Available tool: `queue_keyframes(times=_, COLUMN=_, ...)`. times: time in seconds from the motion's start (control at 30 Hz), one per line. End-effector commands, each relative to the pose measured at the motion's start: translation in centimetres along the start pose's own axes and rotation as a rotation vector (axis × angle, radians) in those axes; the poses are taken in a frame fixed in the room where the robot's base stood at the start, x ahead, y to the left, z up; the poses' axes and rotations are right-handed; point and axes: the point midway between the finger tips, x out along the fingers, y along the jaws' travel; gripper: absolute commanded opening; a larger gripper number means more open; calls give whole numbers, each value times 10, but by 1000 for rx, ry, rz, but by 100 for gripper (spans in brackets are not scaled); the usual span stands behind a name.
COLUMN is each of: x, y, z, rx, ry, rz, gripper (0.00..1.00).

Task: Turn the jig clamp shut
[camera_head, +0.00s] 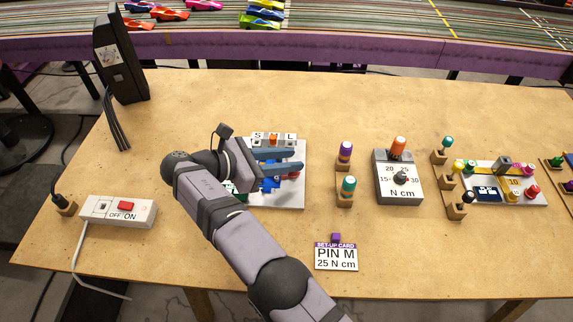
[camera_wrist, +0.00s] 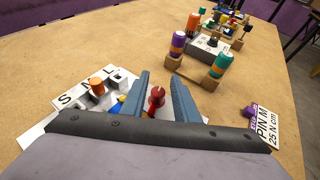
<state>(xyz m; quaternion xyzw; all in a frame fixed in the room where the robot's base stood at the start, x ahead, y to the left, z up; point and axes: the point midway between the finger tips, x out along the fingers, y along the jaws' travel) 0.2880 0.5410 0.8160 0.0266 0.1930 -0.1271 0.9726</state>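The jig is a white plate (camera_head: 291,199) in the middle of the table, with blue parts (camera_head: 268,185) and a letter strip reading S, M (partly hidden) and L at its back. A red knob (camera_head: 294,175) shows on it and also in the wrist view (camera_wrist: 156,97); I take it as the clamp's handle. My gripper (camera_head: 302,160) reaches over the jig from the left. In the wrist view its two blue-grey fingers (camera_wrist: 160,80) are apart, with the red knob seen between them and space on both sides. I cannot tell whether either finger touches it. My arm hides the jig's left part.
An orange-topped piece (camera_wrist: 97,87) stands at the letter strip. Right are two drivers on wooden stands (camera_head: 345,188), a torque box (camera_head: 399,177) and another white fixture (camera_head: 505,185). A card reading PIN M, 25 N cm (camera_head: 336,257) lies in front. A switch box (camera_head: 118,212) sits left.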

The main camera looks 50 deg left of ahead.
Motion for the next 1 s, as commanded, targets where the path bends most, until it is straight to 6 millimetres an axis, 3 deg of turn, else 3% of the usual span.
queue_keyframes(times=0.2, x=-15, y=1, z=36, rx=5, ry=1, rz=2, gripper=28)
queue_keyframes(times=0.4, x=-25, y=1, z=60, rx=3, ry=0, rz=2, gripper=28)
queue_keyframes(times=1.0, x=-35, y=2, z=70, rx=3, ry=1, rz=13, gripper=28)
